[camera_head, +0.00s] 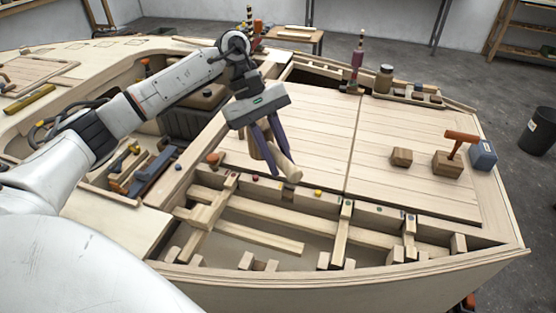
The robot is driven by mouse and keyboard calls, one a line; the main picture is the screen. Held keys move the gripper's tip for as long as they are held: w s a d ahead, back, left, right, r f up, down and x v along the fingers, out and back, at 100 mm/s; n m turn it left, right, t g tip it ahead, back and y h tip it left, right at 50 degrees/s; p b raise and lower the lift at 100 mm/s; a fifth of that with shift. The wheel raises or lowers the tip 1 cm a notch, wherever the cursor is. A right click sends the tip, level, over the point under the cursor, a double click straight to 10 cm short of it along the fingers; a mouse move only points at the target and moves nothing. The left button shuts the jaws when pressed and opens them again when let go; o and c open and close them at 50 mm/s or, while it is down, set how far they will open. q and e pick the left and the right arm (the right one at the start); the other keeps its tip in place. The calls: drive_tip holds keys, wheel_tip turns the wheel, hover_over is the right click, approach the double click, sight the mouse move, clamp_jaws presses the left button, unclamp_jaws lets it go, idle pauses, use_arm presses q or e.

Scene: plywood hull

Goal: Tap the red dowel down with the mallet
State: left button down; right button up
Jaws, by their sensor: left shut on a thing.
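My left gripper (270,148) hangs over the deck's edge, fingers pointing down, shut on a pale wooden mallet (286,168). The fingers partly hide the mallet, and its lower end slants down to the right above the peg rail. A small red dowel (255,178) shows as a low dot on the rail, just left of the mallet's lower end. I cannot tell how far it stands up. The mallet looks apart from it. My right gripper is not in view.
A yellow peg (318,192) sits along the same rail. Open framed bays (270,215) lie in front. Wooden blocks (402,157), a block with an orange handle (447,164) and a blue box (483,155) stand at right. The planked deck (315,130) between is clear.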

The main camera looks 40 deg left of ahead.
use_arm(q)
drive_tip(key=shift+w+a+f+n+t, duration=0.3)
drive_tip(key=shift+w+a+n, duration=0.2)
drive_tip(key=shift+a+n, duration=0.15)
wheel_tip(320, 180, down, 5)
drive_tip(key=b, duration=0.2)
drive_tip(key=shift+b, duration=0.4)
